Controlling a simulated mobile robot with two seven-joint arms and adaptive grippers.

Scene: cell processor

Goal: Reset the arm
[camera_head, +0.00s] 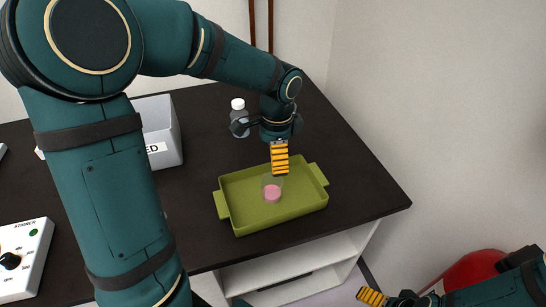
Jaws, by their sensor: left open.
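My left arm comes in from the left and crosses over a dark table. My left gripper (280,170) points down above the far part of an olive green tray (236,218), with its yellow ridged fingers seen edge-on. It is open, and I see nothing held in it. A small clear container with pink contents (272,192) stands in the tray, just below and in front of the fingers. My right gripper (371,297) is at the bottom right, off the table's front edge. Its yellow fingers overlap in this view, so I cannot tell its opening.
A clear bottle with a white cap (239,117) stands behind the tray, close to the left gripper's body. A pale bin (167,128) is partly hidden by my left arm. A white device with a black knob (26,258) sits front left. The table's right end is clear.

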